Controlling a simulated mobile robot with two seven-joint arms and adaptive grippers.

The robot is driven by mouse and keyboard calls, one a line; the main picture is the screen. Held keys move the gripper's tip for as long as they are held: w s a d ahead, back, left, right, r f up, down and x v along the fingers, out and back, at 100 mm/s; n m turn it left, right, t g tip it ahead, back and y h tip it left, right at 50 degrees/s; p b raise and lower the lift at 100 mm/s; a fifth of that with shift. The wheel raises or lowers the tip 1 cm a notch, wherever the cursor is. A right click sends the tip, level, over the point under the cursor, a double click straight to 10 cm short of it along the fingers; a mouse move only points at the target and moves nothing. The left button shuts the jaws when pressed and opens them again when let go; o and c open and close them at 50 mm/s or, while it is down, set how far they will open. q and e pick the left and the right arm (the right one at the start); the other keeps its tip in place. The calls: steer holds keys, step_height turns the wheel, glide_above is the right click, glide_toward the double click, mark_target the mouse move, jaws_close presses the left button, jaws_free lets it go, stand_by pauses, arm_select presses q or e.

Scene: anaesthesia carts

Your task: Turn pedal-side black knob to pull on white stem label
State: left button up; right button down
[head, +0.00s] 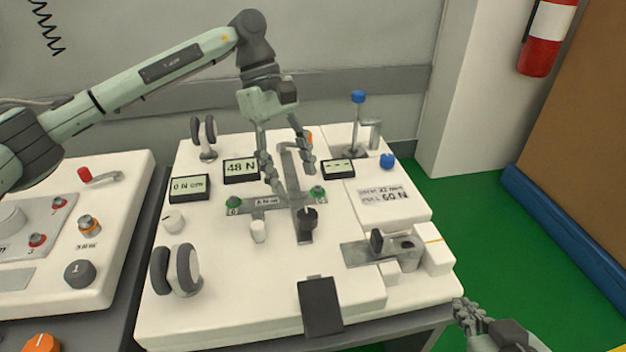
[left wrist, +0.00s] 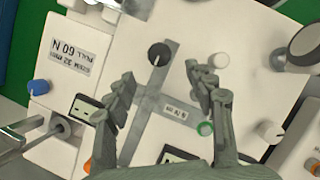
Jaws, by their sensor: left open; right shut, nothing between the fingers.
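The black knob (head: 308,215) stands at the near end of a grey slotted strip, on the side of the black pedal (head: 320,306). It also shows in the left wrist view (left wrist: 159,53), just beyond my fingertips, with a pale mark on top. My left gripper (head: 290,175) is open and empty above the cross-shaped strip, behind and above the knob, not touching it. A sign (head: 384,193) on the white block at right reads "PULL" and 60 N; I cannot make out a label on a white stem. My right gripper (head: 466,312) is shut and empty beyond the panel's front right corner.
A white knob (head: 258,230) stands left of the black knob. Green knobs (head: 233,203) (head: 318,193) flank a small label (head: 266,202). Display boxes (head: 241,170) stand behind. A clamp-like fixture (head: 395,243) is at right and a grey double ring (head: 175,271) at front left.

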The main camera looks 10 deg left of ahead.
mark_target(305, 213)
arm_select(q)
steer(key=x, duration=0.6)
steer(key=shift+s+d+f, duration=0.1)
steer(key=shift+d+f, duration=0.25)
steer(key=shift+f, duration=0.45)
arm_select(e)
steer(key=shift+w+a+r, duration=0.15)
steer(key=shift+r, duration=0.1)
arm_select(q)
steer(key=c, duration=1.1)
steer(key=shift+c, duration=0.2)
